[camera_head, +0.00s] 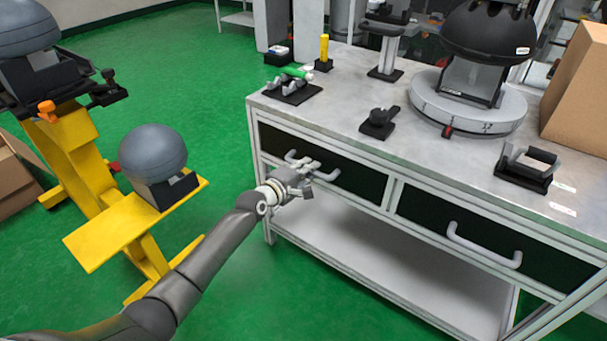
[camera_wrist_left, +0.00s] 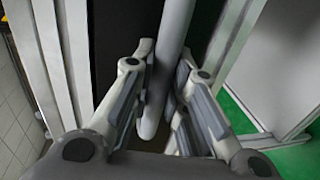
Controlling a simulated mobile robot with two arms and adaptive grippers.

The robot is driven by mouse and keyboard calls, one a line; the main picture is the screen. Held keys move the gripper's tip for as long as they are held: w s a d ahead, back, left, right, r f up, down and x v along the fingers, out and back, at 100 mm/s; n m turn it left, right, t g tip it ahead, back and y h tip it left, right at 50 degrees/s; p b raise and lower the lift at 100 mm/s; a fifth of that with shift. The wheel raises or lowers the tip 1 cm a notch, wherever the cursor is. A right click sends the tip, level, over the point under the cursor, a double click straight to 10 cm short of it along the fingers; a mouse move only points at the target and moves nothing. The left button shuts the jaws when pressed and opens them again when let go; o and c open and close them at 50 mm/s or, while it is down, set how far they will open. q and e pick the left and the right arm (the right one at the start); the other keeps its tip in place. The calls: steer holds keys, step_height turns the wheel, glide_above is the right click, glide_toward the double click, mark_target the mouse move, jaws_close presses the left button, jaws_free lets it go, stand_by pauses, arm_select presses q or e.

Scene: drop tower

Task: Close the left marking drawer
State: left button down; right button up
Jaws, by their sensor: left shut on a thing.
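The left marking drawer (camera_head: 361,182) has a black front and sits under the metal table top in the head view. Its front looks about level with the table frame; I cannot tell whether a small gap is left. Its light grey handle (camera_head: 330,176) is partly hidden behind my left gripper (camera_head: 306,176). In the left wrist view the handle (camera_wrist_left: 172,50) runs between the fingers of my left gripper (camera_wrist_left: 160,100), which is shut on it. The drawer's black front (camera_wrist_left: 120,30) shows behind the handle. My right gripper is not in view.
The right drawer (camera_head: 455,220) with its own handle (camera_head: 485,246) is beside it. A grey lower shelf (camera_head: 400,265) lies below. A yellow stand (camera_head: 110,235) with a dark helmet (camera_head: 152,153) stands left of my arm. Green floor is open between stand and table.

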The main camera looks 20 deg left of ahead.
arm_select(q)
steer(key=shift+r, duration=0.15)
steer(key=c, duration=1.4)
jaws_free()
steer(key=shift+w+d, duration=0.1)
steer(key=shift+w, duration=0.1)
steer(key=shift+s, duration=0.1)
steer(key=shift+s, duration=0.15)
steer(key=v, duration=1.1)
steer(key=shift+s, duration=0.25)
